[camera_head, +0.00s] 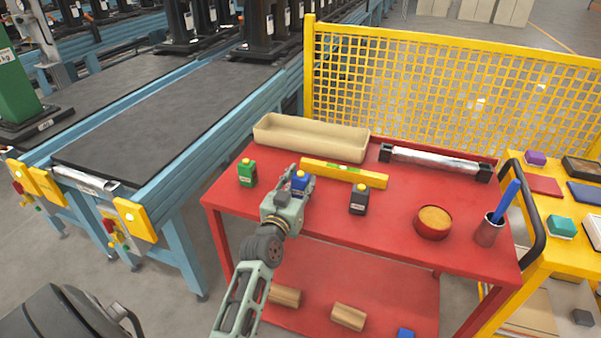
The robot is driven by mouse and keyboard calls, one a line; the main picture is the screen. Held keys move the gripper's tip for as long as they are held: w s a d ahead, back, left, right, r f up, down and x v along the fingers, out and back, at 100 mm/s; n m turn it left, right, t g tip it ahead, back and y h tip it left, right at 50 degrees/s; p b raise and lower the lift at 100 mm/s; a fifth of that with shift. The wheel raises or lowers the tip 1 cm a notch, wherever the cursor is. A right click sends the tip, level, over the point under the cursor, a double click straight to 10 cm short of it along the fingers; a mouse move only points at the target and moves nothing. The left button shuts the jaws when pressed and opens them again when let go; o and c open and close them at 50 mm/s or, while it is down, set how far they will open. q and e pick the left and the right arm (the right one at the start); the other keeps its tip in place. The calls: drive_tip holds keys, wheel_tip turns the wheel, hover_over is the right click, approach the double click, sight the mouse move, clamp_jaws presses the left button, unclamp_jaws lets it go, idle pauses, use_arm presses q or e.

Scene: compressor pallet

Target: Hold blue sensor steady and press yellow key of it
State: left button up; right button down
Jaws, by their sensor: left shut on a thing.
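The blue sensor (300,179) is on the red cart's top, just left of the yellow level. My left gripper (298,186) reaches it from the front and is shut on it. The gripper hides the sensor's lower part, and its yellow key cannot be made out. I cannot tell whether the sensor touches the cart top. My right gripper is out of view.
The red cart (400,222) also holds a green sensor (247,173), a black sensor (359,199), a yellow level (344,174), a beige tray (311,136), a red bowl (433,223) and a pen cup (489,230). A yellow mesh fence (450,85) stands behind.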

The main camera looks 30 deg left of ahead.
use_arm(q)
drive_tip(key=o, duration=1.3)
drive_tip(key=v, duration=1.2)
drive_tip(key=shift+s+f, duration=0.1)
drive_tip(key=shift+f, duration=0.05)
